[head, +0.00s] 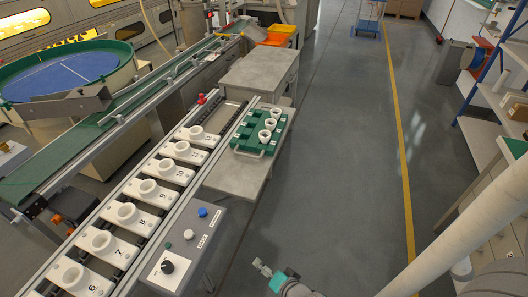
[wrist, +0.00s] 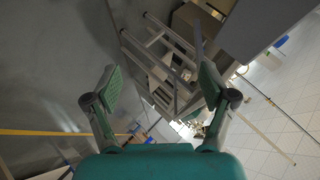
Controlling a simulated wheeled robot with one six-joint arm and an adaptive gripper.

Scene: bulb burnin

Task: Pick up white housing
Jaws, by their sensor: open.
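Three white cup-shaped housings stand upright in the green tray (head: 243,141) in the head view: a front one (head: 264,136), a middle one (head: 270,124) and a back one (head: 276,113). The tray lies on a grey side table. Similar white round pieces (head: 126,212) sit on numbered white plates along the rail on the left. My gripper (head: 262,268) is at the bottom of the head view, well in front of the tray and apart from it. In the wrist view my gripper (wrist: 160,88) has its two green-padded fingers spread wide with nothing between them. No housing is identifiable in the wrist view.
A control box (head: 186,241) with a knob and buttons stands beside the rail, between plates and floor. A grey cabinet (head: 262,72) is behind the tray. A green conveyor (head: 72,158) runs at left. Open floor (head: 335,150) lies to the right, with shelving (head: 485,140) beyond the yellow line.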

